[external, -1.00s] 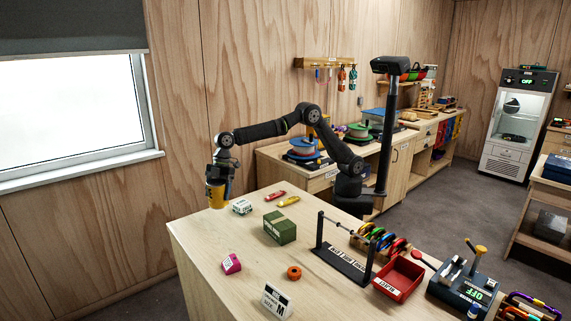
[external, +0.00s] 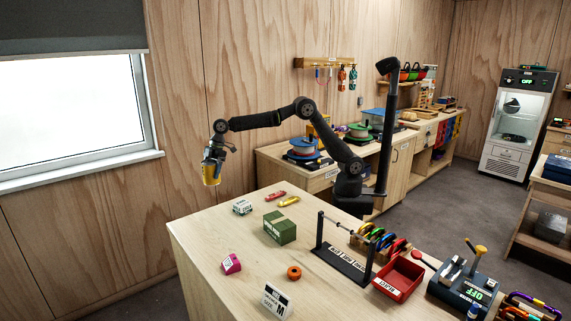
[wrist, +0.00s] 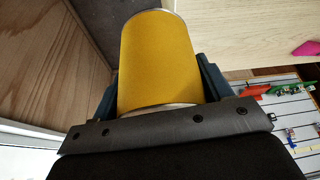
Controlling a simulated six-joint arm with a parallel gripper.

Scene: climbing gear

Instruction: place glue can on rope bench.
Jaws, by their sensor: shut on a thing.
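The glue can is a yellow cylinder (external: 211,173) with a pale rim, held up at the left, above and beyond the table's left edge. My gripper (external: 213,158) is shut on it from above. In the wrist view the yellow can (wrist: 160,58) fills the space between my two dark fingers (wrist: 160,85). The can looks slightly tilted in the external view. The rope bench is likely the wooden bench (external: 290,160) along the back wall, with rope spools (external: 308,147) on it; no label confirms this.
The table holds a green box (external: 280,228), a small white-green box (external: 242,207), a pink block (external: 231,263), an orange ring (external: 294,272), a black rack (external: 343,262) and a red tray (external: 399,278).

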